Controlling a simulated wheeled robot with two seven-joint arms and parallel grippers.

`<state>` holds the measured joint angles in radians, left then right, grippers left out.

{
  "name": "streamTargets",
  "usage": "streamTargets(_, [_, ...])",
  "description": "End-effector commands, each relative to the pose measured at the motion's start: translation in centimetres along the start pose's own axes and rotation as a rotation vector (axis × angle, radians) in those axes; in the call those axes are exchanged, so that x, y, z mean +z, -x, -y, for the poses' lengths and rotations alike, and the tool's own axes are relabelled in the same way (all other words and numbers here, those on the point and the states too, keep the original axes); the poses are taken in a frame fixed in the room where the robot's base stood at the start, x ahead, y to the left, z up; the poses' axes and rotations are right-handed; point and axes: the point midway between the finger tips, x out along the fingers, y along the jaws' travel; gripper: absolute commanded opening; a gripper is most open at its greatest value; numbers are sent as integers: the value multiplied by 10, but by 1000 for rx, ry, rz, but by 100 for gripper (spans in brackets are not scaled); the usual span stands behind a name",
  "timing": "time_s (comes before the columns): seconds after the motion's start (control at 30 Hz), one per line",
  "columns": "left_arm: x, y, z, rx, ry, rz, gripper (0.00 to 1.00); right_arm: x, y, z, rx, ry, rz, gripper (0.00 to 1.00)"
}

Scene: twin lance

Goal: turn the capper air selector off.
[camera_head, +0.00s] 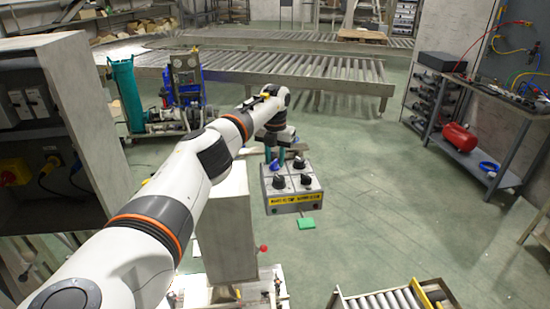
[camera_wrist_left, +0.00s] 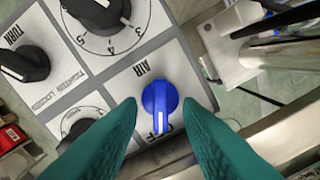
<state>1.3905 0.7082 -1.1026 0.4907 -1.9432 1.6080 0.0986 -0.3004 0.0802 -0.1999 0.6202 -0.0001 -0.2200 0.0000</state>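The grey control box (camera_head: 292,198) carries several black knobs and one blue knob, the air selector (camera_head: 275,166), at its far left corner. In the left wrist view the blue selector (camera_wrist_left: 160,98) sits between the words AIR and OFF. Its white line points down over the OFF lettering, which it partly covers. My left gripper (camera_head: 274,157) is at the box's far left corner. In the left wrist view its teal fingers (camera_wrist_left: 160,110) are open, one on each side of the blue knob, with a visible gap on both sides. My right gripper is out of view.
Black knobs (camera_wrist_left: 25,63) neighbour the blue one on the panel. A pale pillar (camera_head: 229,235) stands left of the box. A small green block (camera_head: 306,223) shows just below the box. A roller conveyor (camera_head: 385,299) lies front right. Open floor lies to the right.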

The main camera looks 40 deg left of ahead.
Motion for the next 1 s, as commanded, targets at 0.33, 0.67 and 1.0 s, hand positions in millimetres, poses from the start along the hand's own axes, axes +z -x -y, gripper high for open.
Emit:
streamTargets(0.33, [0,6,0,0,1,0,32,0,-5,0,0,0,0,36])
streamTargets(0.67, [0,71,0,1,2,-4,32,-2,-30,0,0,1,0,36])
streamTargets(1.0, [0,118,0,0,2,1,32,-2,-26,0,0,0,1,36])
